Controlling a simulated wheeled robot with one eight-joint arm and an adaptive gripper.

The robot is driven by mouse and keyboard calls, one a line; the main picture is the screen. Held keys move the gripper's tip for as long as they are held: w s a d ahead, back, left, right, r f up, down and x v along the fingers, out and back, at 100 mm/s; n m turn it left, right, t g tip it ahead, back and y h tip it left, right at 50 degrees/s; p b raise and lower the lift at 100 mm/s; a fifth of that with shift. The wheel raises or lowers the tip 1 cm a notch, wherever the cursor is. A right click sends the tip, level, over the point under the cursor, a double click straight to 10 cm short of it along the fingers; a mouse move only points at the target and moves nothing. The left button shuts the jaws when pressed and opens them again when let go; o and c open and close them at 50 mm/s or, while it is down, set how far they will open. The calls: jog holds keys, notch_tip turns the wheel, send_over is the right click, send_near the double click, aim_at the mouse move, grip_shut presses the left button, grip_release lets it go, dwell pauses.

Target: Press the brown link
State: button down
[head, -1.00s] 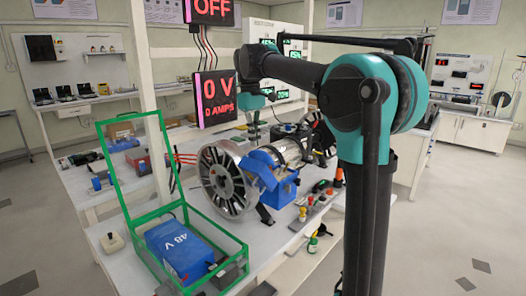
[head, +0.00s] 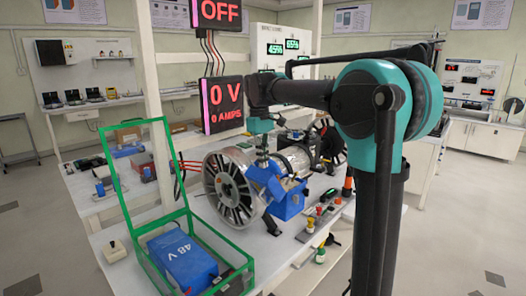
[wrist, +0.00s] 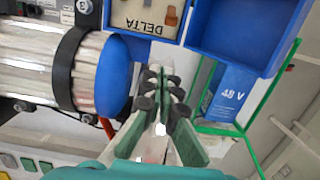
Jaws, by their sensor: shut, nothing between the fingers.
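The blue terminal box (head: 290,207) is on the motor (head: 295,160) on the bench. In the wrist view the open box shows a beige board (wrist: 130,18) marked DELTA, upside down, cut by the top edge. A small brownish piece, perhaps the brown link (wrist: 171,17), lies on that board. My gripper (wrist: 155,72) is shut and empty, its tips just below the box edge in the picture. I cannot tell whether it touches anything. In the head view my gripper (head: 262,150) is above the box, between the spoked wheel and the motor.
A spoked wheel (head: 230,188) stands left of the box. A blue 48 V battery (head: 183,262) sits in a green frame (head: 122,190) with its lid raised. Coloured controls (head: 318,215) line the bench's right side. Displays read OFF (head: 220,12) and 0 V (head: 226,98).

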jog(key=shift+s+d+f, duration=0.6)
jog(key=shift+s+d, duration=0.15)
jog(key=shift+s+d+f, duration=0.55)
jog(key=shift+s+d, duration=0.15)
